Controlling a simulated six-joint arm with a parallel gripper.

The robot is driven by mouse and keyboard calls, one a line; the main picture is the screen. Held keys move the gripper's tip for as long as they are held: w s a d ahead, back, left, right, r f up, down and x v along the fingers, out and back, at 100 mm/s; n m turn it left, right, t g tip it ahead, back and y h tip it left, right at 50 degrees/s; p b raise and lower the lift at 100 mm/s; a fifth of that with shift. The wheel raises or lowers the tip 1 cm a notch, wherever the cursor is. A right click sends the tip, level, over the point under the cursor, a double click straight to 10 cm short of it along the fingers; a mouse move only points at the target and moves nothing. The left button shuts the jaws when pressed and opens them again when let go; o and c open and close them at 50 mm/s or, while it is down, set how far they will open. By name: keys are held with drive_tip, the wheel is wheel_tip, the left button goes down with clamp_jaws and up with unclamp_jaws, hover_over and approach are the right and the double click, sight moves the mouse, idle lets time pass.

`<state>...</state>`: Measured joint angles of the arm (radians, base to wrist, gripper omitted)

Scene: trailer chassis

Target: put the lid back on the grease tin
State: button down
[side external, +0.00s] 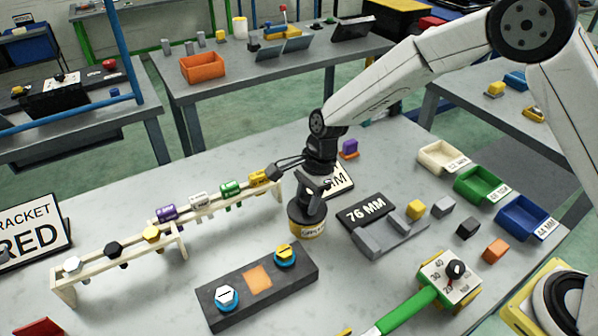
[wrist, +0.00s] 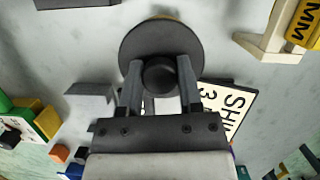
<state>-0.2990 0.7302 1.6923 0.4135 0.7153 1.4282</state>
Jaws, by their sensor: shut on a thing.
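The yellow grease tin (side external: 309,230) stands upright on the grey table near the middle of the side view. The dark round lid (side external: 296,211) is at the top of the tin, looking roughly level. In the wrist view, the lid (wrist: 160,38) is a grey disc with a black knob, and only a thin yellow edge shows past it. My gripper (side external: 311,196) is above the tin, pointing down. In the wrist view, my gripper (wrist: 160,76) has its fingers shut on the knob. I cannot tell whether the lid is fully seated, as its underside is hidden.
A wooden rack (side external: 185,215) with several coloured pieces runs to the left. A dark block (side external: 235,313) with round inserts lies in front. A 76 MM sign (side external: 366,213) and grey blocks stand to the right, with coloured bins (side external: 481,187) beyond.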

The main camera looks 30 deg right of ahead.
unclamp_jaws()
idle(0.4)
drive_tip(key=shift+r, duration=0.15)
drive_tip(key=shift+r, duration=3.35)
drive_tip(key=shift+c, duration=0.2)
clamp_jaws()
